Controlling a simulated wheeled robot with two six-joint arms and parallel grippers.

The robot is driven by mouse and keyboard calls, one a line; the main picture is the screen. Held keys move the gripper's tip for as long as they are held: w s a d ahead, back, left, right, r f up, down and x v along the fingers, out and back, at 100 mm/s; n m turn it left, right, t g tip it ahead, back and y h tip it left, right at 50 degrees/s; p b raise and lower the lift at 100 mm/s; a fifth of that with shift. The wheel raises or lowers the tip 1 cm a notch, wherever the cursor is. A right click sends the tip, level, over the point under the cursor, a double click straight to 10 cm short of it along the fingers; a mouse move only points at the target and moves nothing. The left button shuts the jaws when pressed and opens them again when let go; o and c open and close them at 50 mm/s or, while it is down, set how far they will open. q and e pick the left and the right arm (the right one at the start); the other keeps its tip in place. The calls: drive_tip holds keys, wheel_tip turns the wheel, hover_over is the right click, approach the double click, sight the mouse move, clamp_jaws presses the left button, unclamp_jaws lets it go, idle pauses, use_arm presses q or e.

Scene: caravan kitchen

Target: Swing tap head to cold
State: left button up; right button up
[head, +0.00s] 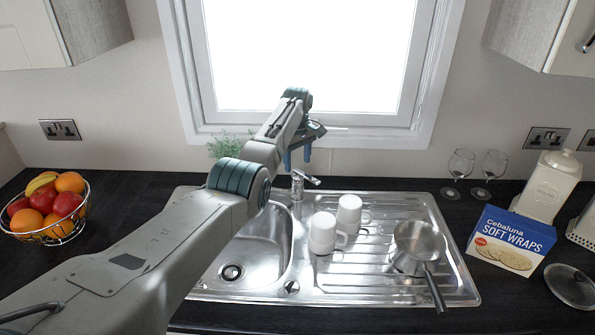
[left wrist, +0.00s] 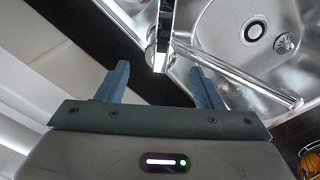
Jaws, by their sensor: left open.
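The chrome tap (head: 298,185) stands at the back edge of the steel sink, below the window. A short chrome part of it points right in the head view. My left gripper (head: 298,158) is open just above the tap, its blue fingers pointing down. In the left wrist view the tap (left wrist: 161,55) lies ahead of the gap between the open fingers (left wrist: 160,88), with nothing gripped. A long chrome bar slants to the lower right there. I cannot tell whether any finger touches the tap. My right gripper is not in view.
Two white mugs (head: 322,233) and a saucepan (head: 418,247) stand on the drainer (head: 375,285). Two wine glasses (head: 459,170), a soft wraps box (head: 510,240) and a white canister (head: 548,185) stand at right. A fruit basket (head: 48,208) is at left. A green plant (head: 226,146) is behind my arm.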

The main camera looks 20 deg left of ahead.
sight(298, 170)
use_arm(q)
wheel_tip(298, 170, up, 5)
drive_tip(key=shift+f+b, duration=0.2)
drive_tip(key=shift+b, duration=0.5)
drive_tip(key=shift+r, duration=0.75)
drive_tip(key=shift+f, duration=0.1)
